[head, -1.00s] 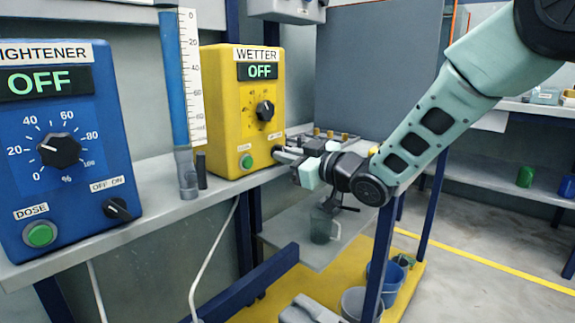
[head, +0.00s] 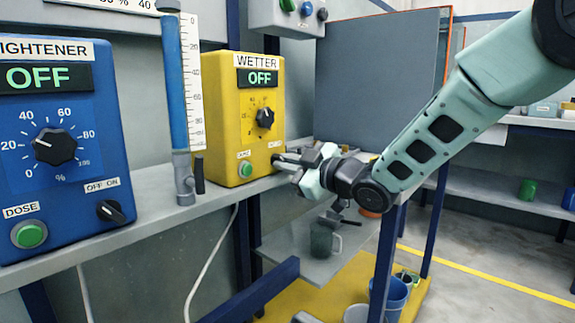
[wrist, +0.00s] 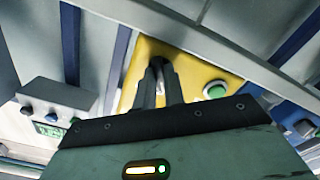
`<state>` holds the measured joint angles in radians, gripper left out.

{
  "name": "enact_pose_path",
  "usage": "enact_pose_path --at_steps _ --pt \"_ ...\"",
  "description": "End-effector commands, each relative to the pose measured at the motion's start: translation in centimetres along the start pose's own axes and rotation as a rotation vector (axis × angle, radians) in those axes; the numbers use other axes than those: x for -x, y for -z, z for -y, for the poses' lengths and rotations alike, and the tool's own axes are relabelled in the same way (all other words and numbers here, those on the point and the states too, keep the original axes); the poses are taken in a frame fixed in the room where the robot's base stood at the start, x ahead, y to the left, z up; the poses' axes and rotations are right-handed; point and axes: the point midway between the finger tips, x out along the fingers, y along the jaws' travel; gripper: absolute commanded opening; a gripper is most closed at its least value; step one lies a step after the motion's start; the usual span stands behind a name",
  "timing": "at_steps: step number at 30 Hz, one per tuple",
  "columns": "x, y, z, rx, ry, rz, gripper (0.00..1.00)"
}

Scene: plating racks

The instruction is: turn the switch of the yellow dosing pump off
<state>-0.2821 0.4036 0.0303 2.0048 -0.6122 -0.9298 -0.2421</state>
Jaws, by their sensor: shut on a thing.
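The yellow dosing pump (head: 221,105), labelled WETTER, stands on the shelf, and its green display (head: 257,78) reads OFF. It has a black dial (head: 265,117) and a green button (head: 246,167). My gripper (head: 283,160) reaches in from the right to the pump's lower right front, where the switch sits. In the wrist view, my gripper (wrist: 160,72) is shut on the dark switch knob (wrist: 158,63) on the yellow face, with the green button (wrist: 215,91) to the right.
A blue pump (head: 60,140) labelled IGHTENER, also reading OFF, stands at left. A blue tube with a scale (head: 191,80) stands between the pumps. The shelf edge (head: 160,215) runs below. A grey panel (head: 378,80) stands behind my arm.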

Motion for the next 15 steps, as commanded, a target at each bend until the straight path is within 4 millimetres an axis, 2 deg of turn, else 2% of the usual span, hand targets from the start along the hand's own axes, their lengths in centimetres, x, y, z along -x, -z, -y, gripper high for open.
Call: enact_pose_path --at_steps 4,5,6,7,15 --pt "0.05 -0.07 0.04 0.002 0.001 0.002 0.00" --pt "0.05 -0.07 0.04 0.002 0.001 0.002 0.16" --pt "0.04 -0.07 0.03 0.002 0.001 0.002 0.28" --pt "0.04 -0.06 0.03 0.001 0.001 0.002 0.33" --pt "0.06 -0.02 0.01 0.000 0.001 0.001 0.33"
